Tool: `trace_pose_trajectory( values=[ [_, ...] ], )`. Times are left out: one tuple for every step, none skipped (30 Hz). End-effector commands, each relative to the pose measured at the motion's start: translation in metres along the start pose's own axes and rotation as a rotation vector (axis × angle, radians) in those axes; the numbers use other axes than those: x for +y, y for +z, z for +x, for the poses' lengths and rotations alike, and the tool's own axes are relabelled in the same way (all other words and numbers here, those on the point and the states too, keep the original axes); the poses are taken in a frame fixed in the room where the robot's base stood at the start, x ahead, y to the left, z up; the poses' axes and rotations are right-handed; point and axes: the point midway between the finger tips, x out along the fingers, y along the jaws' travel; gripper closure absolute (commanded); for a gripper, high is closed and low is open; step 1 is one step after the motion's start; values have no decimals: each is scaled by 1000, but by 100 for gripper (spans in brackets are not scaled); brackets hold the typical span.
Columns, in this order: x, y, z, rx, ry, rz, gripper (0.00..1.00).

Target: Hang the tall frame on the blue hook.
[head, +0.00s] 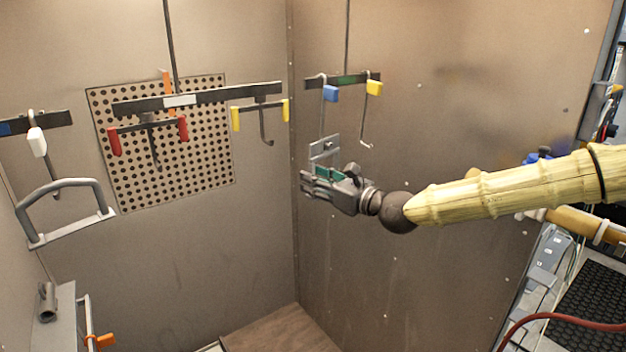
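The blue hook (330,93) is a thin wire with a blue tag. It hangs from the left part of a short dark bar on the right-hand wall side, and its wire runs down to the top of a light grey frame (325,146). This appears to be the tall frame. Its upper part stands above my gripper, and its lower part is hidden. The hook's lower end overlaps the frame's top, and I cannot tell whether it passes through. My gripper (316,184) points left, its fingers close together, and appears shut on the frame below the hook.
A yellow-tagged hook (374,88) hangs just right of the blue one. A long bar (215,95) to the left carries red- and yellow-ended hooks. A wide grey frame (62,208) hangs near a white-tagged hook (37,142). The space below my gripper is clear.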

Motion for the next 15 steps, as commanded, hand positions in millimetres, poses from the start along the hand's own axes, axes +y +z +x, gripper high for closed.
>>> trace_pose_trajectory(
  values=[
    [0,1,-8,-1,0,1,65],
    [0,0,-13,0,0,1,65],
    [-1,1,-20,-2,-1,0,65],
    [0,2,-26,-2,-1,0,65],
    [0,1,-31,-1,0,1,65],
    [0,1,-39,-2,-1,1,65],
    [0,2,-44,-3,-1,0,65],
    [0,1,-50,-2,0,-1,65],
    [-1,1,-57,-2,-1,0,65],
    [0,2,-63,-3,-1,1,65],
    [0,1,-68,-3,-1,1,65],
    [0,1,-74,-2,-1,1,65],
    [-1,1,-78,-2,-1,0,65],
    [-1,1,-83,-3,-1,0,65],
    [0,1,-88,-2,-1,1,65]
  ],
)
